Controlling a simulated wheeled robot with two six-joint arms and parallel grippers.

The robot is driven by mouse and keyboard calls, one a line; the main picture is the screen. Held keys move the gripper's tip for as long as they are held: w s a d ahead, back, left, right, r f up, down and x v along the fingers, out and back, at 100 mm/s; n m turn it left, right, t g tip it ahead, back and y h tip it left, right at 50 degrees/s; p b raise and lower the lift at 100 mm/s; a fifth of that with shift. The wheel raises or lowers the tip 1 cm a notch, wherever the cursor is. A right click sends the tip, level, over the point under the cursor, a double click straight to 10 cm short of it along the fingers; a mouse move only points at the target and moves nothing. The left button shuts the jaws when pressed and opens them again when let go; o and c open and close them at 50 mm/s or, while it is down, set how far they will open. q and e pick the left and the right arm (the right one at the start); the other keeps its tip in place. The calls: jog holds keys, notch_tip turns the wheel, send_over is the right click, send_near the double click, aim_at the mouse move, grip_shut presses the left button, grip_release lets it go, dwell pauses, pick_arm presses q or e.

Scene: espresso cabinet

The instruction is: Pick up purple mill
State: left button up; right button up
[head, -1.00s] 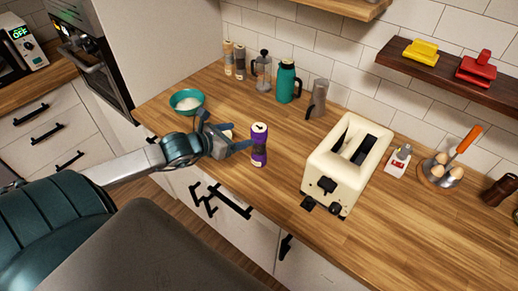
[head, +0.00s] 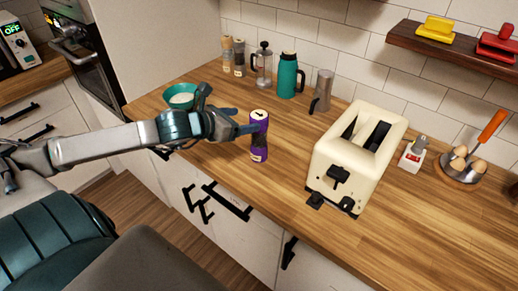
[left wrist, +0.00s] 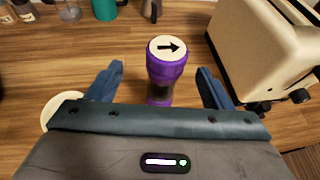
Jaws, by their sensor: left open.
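The purple mill (head: 259,137) stands upright on the wooden counter near its front edge, left of the toaster. It has a pale top with a black arrow, seen clearly in the left wrist view (left wrist: 166,66). My left gripper (head: 246,121) is open at the mill's left side in the head view. In the left wrist view, its two blue fingers (left wrist: 160,84) lie to the left and right of the mill, with gaps on both sides. The mill's lower part is partly hidden by the gripper body there. My right gripper does not show.
A cream toaster (head: 357,157) stands right of the mill. A teal bowl (head: 181,97) is behind my left gripper. A teal flask (head: 287,77), a French press (head: 263,66) and a grey pot (head: 322,91) stand at the back. Bare counter lies between them and the mill.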

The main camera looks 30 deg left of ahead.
aim_at(263, 116)
pick_arm(q)
jog(key=b+x, duration=0.1)
jog(key=x, duration=0.2)
jog(key=shift+w+d, duration=0.1)
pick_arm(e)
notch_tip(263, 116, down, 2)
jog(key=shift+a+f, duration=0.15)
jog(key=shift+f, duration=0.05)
pick_arm(q)
jog(key=shift+w+d+f+p, duration=0.1)
jog(key=shift+w+d+p, duration=0.25)
jog(key=shift+w, duration=0.25)
jog(key=shift+w+d+p, duration=0.25)
jog(key=shift+w+d, duration=0.05)
jog(key=shift+w, duration=0.3)
jog(key=shift+p+x, duration=0.4)
jog(key=shift+x, duration=0.8)
jog(key=shift+f, duration=0.15)
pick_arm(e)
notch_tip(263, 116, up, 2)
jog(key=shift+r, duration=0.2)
pick_arm(q)
grip_shut()
